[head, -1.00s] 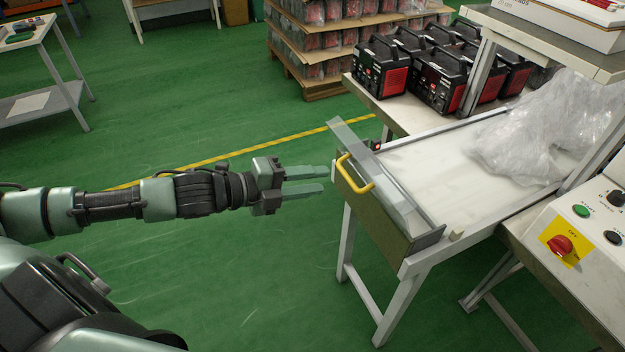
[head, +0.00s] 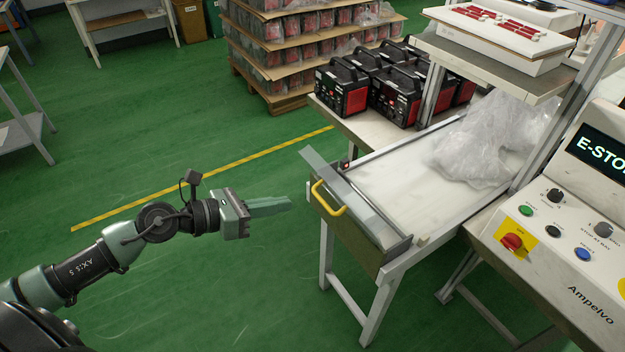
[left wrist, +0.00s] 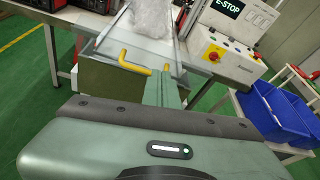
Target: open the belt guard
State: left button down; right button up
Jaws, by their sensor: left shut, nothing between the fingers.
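The belt guard (head: 345,228) is an olive-grey panel with a clear strip along its top, across the near end of the white belt (head: 385,180). Its yellow handle (head: 328,198) faces my left arm; the handle also shows in the left wrist view (left wrist: 128,61). My left gripper (head: 290,203) is shut and empty, a short way left of the handle and not touching it. In the left wrist view its fingers (left wrist: 162,88) point toward the guard, just right of and below the handle. My right gripper is not in view.
A control panel (head: 560,235) with an E-STOP display stands right of the belt. Crumpled clear plastic (head: 490,140) lies on the belt's far part. Black and red power units (head: 343,88) stand behind. Blue bins (left wrist: 275,115) show at right in the wrist view. The floor left of the guard is clear.

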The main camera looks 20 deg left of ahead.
pick_arm(q)
jog(key=a+f+m+y, duration=0.1)
jog(key=a, duration=0.1)
jog(key=p, duration=0.3)
send_near(331, 188)
notch_tip(331, 188, down, 3)
jog(key=w, duration=0.1)
jog(key=shift+m+y, duration=0.3)
jog(key=shift+y, duration=0.1)
jog(key=w+d+p, duration=0.1)
jog(key=w+d, duration=0.1)
jog(key=d, duration=0.1)
jog(key=shift+w+r+p, duration=0.35)
jog(key=shift+r+p, duration=0.05)
jog(key=shift+w+d, duration=0.25)
jog(key=shift+w, duration=0.05)
